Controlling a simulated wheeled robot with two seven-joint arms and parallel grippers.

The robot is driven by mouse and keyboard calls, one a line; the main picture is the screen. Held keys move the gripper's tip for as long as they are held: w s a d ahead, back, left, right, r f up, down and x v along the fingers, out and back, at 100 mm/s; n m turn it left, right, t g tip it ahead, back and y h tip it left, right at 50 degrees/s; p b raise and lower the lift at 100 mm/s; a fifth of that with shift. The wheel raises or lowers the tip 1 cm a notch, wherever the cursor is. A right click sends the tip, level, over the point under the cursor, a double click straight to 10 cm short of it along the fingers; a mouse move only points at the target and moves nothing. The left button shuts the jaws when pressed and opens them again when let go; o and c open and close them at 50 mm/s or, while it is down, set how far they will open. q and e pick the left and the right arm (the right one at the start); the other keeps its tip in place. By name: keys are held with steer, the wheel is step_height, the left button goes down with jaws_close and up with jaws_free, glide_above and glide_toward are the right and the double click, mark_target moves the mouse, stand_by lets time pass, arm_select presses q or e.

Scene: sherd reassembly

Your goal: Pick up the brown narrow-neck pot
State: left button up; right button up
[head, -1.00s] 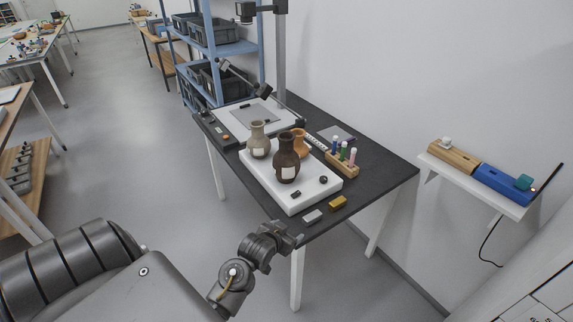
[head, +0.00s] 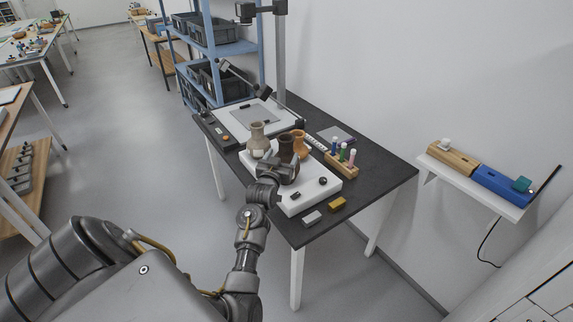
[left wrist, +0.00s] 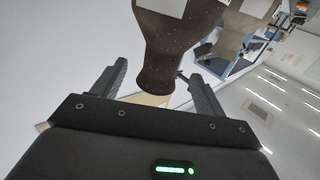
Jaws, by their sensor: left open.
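The dark brown narrow-neck pot (head: 286,146) stands on a white board (head: 318,193) on the dark table. My left gripper (head: 281,166) is in front of it and hides its lower body in the head view. In the left wrist view the pot (left wrist: 180,38) appears upside down, with a pale label on its body. Its neck lies between the two spread fingers of my left gripper (left wrist: 159,72), with visible gaps on both sides. The gripper is open and holds nothing. My right gripper is not in view.
A grey-beige pot (head: 258,142) stands left of the brown one and an orange jug (head: 300,145) just behind it, both close. A wooden rack with colored vials (head: 342,165) stands to the right. A yellow block (head: 338,205) and a grey block (head: 312,217) lie at the front.

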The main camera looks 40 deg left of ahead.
mark_target(284, 150)
arm_select(q)
steer(key=shift+w+a, duration=0.2)
steer(key=shift+w, duration=0.2)
steer(key=shift+w+a+r, duration=0.15)
steer(key=shift+w, duration=0.1)
steer(key=p+x, duration=0.1)
steer(key=x, duration=0.2)
steer(key=shift+w+a+p, duration=0.2)
steer(key=shift+p, duration=0.1)
steer(key=shift+w+a, duration=0.2)
steer(key=shift+w, duration=0.25)
steer(key=shift+c, duration=0.4)
jaws_close()
